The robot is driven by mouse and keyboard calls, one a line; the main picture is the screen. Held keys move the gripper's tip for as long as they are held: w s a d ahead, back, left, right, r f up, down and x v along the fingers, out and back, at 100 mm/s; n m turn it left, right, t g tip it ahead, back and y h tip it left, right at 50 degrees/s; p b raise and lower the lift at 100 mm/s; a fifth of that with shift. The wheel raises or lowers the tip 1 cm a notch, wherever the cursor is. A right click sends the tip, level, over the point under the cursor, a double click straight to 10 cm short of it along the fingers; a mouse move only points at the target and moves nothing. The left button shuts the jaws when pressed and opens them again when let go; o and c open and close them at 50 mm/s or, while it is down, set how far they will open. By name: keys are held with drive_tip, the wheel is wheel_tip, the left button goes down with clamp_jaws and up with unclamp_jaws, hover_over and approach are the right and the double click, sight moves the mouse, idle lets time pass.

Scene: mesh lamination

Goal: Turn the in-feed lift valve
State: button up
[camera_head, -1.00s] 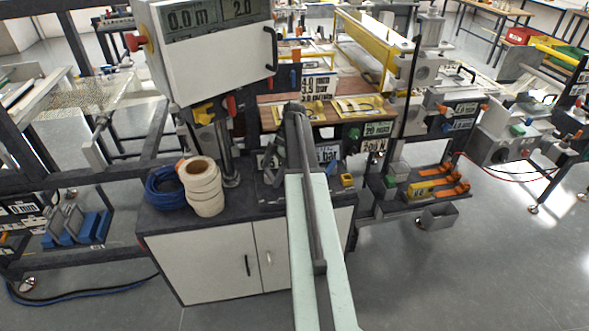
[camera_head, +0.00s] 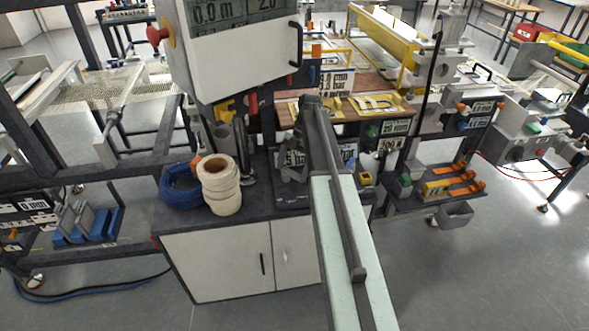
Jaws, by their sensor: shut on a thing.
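My gripper (camera_head: 293,170) is small and dark at the end of my arm, low at the front of the machine, over the dark top of the white cabinet. It is shut on a small part at a panel with "bar" readouts (camera_head: 347,153). That part, which I take to be the in-feed lift valve, is hidden by the gripper and arm. The valve's angle cannot be seen. My forearm covers part of the panel.
White tape rolls (camera_head: 221,187) and a blue hose coil (camera_head: 180,186) stand left of the gripper on the white cabinet (camera_head: 217,264). A large tilted display box (camera_head: 245,58) hangs above. Grey floor is free at right front.

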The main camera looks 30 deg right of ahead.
drive_tip(key=shift+d, duration=0.25)
drive_tip(key=o, duration=1.8)
drive_tip(key=shift+o, duration=0.2)
drive_tip(key=shift+a+r, duration=0.1)
drive_tip(key=p+v, duration=0.7)
drive_tip(key=shift+d+r, duration=0.2)
drive_tip(key=shift+r, duration=0.1)
